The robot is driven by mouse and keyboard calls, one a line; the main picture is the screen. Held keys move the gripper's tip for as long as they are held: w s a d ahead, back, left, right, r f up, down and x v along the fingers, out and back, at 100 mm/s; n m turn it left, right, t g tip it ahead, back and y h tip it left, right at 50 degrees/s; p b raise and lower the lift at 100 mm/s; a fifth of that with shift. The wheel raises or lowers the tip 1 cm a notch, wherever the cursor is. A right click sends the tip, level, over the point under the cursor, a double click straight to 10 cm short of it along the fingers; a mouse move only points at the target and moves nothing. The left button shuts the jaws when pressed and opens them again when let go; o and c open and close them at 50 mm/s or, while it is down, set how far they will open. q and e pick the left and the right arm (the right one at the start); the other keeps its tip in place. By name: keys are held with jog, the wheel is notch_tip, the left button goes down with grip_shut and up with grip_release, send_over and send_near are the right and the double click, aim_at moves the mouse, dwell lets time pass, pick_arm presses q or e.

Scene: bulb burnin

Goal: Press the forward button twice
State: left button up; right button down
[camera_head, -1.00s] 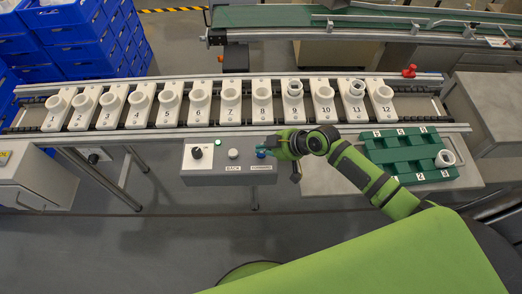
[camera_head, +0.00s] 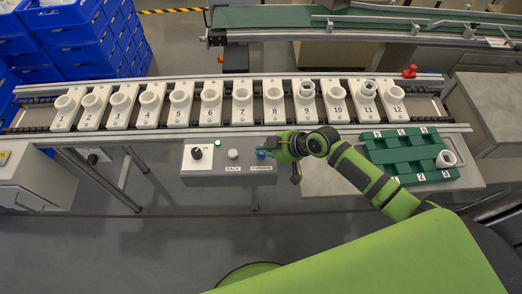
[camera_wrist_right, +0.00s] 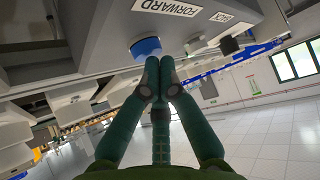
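The control box (camera_head: 228,179) hangs at the front of the conveyor, with a black knob, a white BACK button (camera_head: 233,154) and the blue forward button (camera_head: 261,153). The forward button is mostly hidden by my right gripper (camera_head: 267,151) in the head view. In the right wrist view the blue button (camera_wrist_right: 146,47) lies just beyond my gripper's closed fingertips (camera_wrist_right: 162,60), beside the FORWARD label (camera_wrist_right: 167,7). The fingers are together with nothing between them. I cannot tell whether they touch the button. My left gripper is not in view.
A row of numbered white sockets (camera_head: 210,100) stands on the conveyor; those at 9 and 11 hold something whitish. A green tray (camera_head: 405,158) with one white piece (camera_head: 446,158) sits right of the box. Blue crates (camera_head: 75,45) are stacked back left.

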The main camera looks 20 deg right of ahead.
jog(key=shift+r+p, duration=0.65)
jog(key=shift+r, duration=0.2)
notch_tip(320, 180, up, 5)
jog(key=p, duration=0.4)
jog(key=shift+p, duration=0.35)
